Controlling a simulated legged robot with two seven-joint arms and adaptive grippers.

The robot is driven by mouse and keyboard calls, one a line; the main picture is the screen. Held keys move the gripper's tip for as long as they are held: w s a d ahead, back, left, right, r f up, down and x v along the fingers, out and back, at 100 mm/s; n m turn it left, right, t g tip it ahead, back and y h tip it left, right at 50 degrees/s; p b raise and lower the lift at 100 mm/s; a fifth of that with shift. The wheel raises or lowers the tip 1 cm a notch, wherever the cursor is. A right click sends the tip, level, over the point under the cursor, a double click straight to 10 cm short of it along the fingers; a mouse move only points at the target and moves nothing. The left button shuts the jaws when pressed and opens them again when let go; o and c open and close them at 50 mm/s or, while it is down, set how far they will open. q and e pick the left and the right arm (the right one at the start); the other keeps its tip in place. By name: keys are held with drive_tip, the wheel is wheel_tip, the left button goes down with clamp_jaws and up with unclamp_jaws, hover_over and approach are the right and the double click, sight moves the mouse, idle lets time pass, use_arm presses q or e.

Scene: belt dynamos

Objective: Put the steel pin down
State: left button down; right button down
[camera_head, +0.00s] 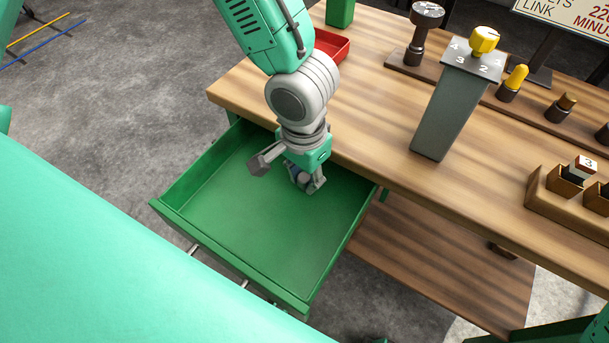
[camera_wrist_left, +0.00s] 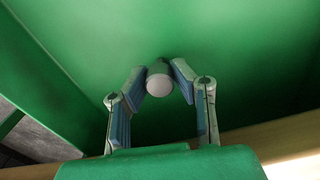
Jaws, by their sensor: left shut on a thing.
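The steel pin (camera_wrist_left: 159,82) is a short pale grey cylinder, seen end-on in the left wrist view between my left gripper's fingertips. My left gripper (camera_wrist_left: 160,77) is shut on it, with a finger pad on each side. In the head view my left gripper (camera_head: 304,183) reaches down inside the open green drawer (camera_head: 262,248), near its back edge beside the table. The pin is mostly hidden by the fingers there. Whether the pin touches the drawer floor I cannot tell. My right gripper is not in view.
The drawer is otherwise empty. The wooden table (camera_head: 375,130) edge is close behind my left gripper. On the table are a red tray (camera_head: 332,46), a grey post with a yellow knob (camera_head: 483,40), several dark-based knobs and a wooden block holder (camera_head: 565,205).

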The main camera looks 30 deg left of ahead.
sight(304, 176)
use_arm(q)
drive_tip(key=c, duration=1.3)
unclamp_jaws()
drive_tip(key=shift+f, duration=0.1)
drive_tip(key=shift+c, duration=0.2)
drive_tip(key=shift+r+p, duration=0.35)
drive_tip(key=shift+p, duration=0.05)
wheel_tip(304, 176, up, 12)
drive_tip(key=p, duration=0.4)
drive_tip(key=shift+f+p, duration=0.2)
drive_tip(key=shift+p, duration=0.2)
